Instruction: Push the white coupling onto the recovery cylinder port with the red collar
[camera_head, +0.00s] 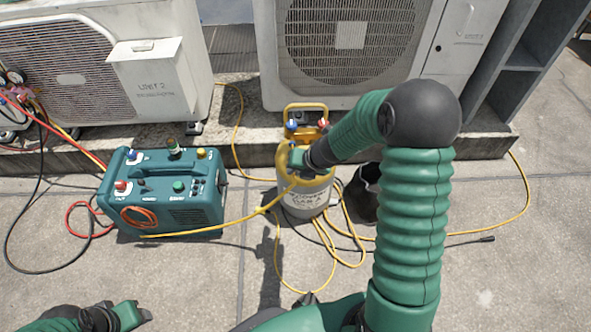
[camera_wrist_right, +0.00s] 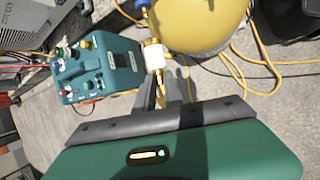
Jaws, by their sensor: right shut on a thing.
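The recovery cylinder (camera_head: 308,200), grey with a yellow top, stands on the paving at the centre of the head view. A blue part (camera_head: 292,125) and a red part (camera_head: 323,123) show at its top. My right gripper (camera_head: 298,160) is at the cylinder's near side and covers some of it. In the wrist view it is shut on the white coupling (camera_wrist_right: 153,56), beside the cylinder's yellow top (camera_wrist_right: 200,22). A brass piece and a blue piece (camera_wrist_right: 142,4) show beyond the coupling; contact is unclear. My left gripper (camera_head: 132,315) is at the lower left, away from the cylinder; its jaws are unclear.
A teal recovery machine (camera_head: 165,195) stands left of the cylinder. Yellow hoses (camera_head: 340,245) loop on the paving around the cylinder. Condenser units (camera_head: 345,50) stand on a concrete kerb behind. Open paving lies in front.

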